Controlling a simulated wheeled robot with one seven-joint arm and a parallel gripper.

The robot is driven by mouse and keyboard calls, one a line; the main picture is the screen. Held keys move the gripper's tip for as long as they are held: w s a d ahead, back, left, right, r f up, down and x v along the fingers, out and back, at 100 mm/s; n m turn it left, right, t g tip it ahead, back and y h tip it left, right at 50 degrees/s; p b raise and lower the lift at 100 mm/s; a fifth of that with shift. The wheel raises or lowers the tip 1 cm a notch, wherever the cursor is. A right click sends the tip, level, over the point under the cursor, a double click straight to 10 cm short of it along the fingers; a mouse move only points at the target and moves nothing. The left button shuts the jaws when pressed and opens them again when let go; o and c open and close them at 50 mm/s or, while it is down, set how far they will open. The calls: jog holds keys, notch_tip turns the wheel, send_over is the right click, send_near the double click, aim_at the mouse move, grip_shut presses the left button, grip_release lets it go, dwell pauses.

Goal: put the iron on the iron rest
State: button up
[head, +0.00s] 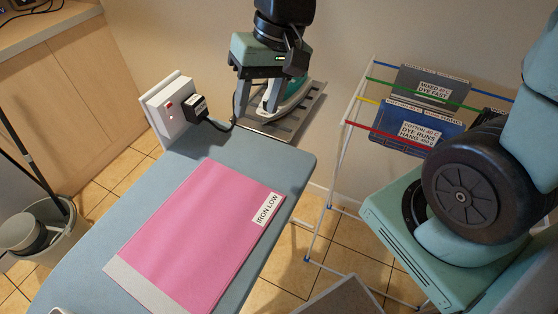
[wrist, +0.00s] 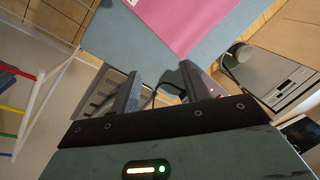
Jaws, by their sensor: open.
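The teal iron (head: 296,92) is in the head view at the far end of the ironing board, on or just over the iron rest (head: 284,124), a slatted metal rack. My gripper hides part of the iron, so I cannot tell its full contact with the rack. My gripper (head: 255,110) is open above the rack, its fingers in front of and beside the iron. In the wrist view my gripper (wrist: 160,69) has its fingers apart with nothing held between them. Slats of the iron rest (wrist: 97,101) show left of the fingers; the iron is not clearly visible there.
The blue ironing board (head: 270,165) carries a pink cloth (head: 195,235) labelled IRON LOW. A switched socket (head: 168,110) with a black plug (head: 195,108) and cable stands left of the rack. A drying rack (head: 338,150) with hanging cloths stands at right.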

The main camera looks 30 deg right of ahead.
jog(key=s+a+f+n+h, duration=0.1)
jog(key=s+a+n+h, duration=0.1)
jog(key=s+n, duration=0.6)
jog(key=s+a, duration=0.1)
jog(key=s, duration=0.4)
jog(key=shift+a+f+g, duration=0.2)
jog(key=shift+a+g, duration=0.15)
jog(key=shift+g, duration=0.05)
dwell(0.9)
